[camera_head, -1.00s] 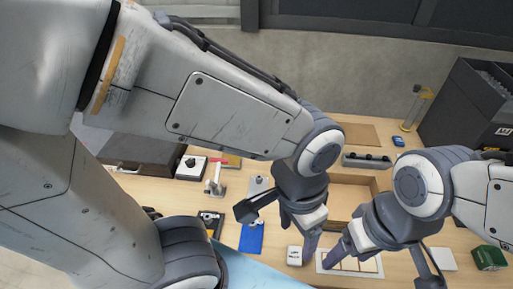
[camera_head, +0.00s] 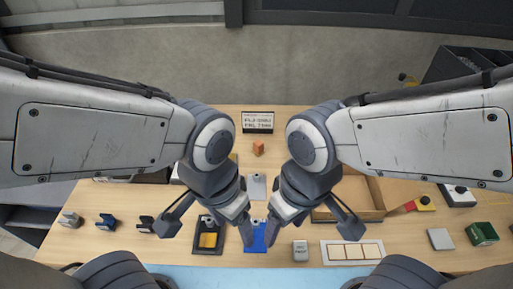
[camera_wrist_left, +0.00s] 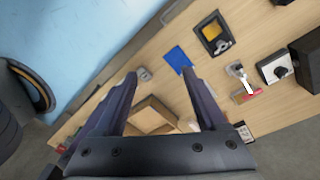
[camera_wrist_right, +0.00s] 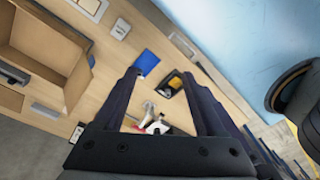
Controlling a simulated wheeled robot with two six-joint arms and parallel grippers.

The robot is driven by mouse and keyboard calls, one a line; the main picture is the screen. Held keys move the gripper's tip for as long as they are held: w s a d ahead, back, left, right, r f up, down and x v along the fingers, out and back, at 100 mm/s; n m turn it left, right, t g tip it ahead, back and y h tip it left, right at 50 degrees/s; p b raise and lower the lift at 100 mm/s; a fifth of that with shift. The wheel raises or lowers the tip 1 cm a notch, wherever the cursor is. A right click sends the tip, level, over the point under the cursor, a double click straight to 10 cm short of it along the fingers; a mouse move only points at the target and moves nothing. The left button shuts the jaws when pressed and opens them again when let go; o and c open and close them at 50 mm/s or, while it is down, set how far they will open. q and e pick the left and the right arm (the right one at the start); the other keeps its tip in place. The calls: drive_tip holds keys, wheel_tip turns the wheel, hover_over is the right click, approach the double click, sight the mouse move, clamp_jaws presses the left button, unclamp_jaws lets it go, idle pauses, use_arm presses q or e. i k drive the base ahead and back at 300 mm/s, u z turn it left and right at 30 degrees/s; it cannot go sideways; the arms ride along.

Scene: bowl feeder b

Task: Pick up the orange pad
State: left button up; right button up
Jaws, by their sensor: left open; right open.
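An orange-yellow pad (camera_head: 208,240) lies in a black square tray (camera_head: 219,250) at the front of the table in the head view. The pad also shows in the left wrist view (camera_wrist_left: 212,32) and the right wrist view (camera_wrist_right: 175,82). My left gripper (camera_head: 246,232) is open and empty, to the right of the pad, above the table by a blue sheet (camera_head: 256,243). My right gripper (camera_head: 272,232) is open and empty, just right of the left one and farther from the pad. The two grippers hide part of the blue sheet.
A white box (camera_head: 300,251) and a panel with several pale squares (camera_head: 328,252) lie to the right. An open cardboard box (camera_head: 376,200) stands behind them. An orange block (camera_head: 258,147) sits at the back before a sign (camera_head: 257,122).

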sight(258, 145)
drive_tip(key=k, duration=1.3)
drive_tip(key=z, duration=0.7)
drive_tip(key=i, duration=1.5)
drive_tip(key=u, duration=0.2)
